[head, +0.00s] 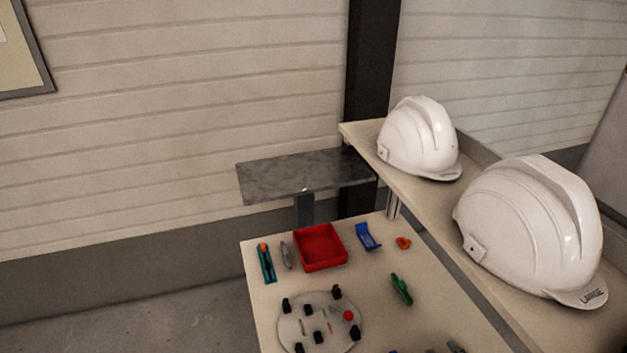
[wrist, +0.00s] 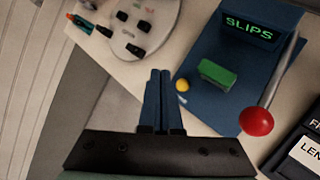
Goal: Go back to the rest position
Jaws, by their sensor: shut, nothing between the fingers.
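My gripper (wrist: 159,100) shows in the wrist view, with its two blue fingers side by side and shut, nothing between them. It points over the edge of the table (wrist: 98,55). In the head view neither my arm nor my gripper shows. The table (head: 372,290) there holds small parts, and nothing is in contact with the gripper in what I see.
The wrist view shows a blue SLIPS box (wrist: 225,60) with a red-knobbed lever (wrist: 256,121), a green block (wrist: 217,75) and a yellow ball (wrist: 183,85). The head view shows a red tray (head: 320,248), a round plate (head: 290,325) and two white helmets (head: 418,138) on a shelf.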

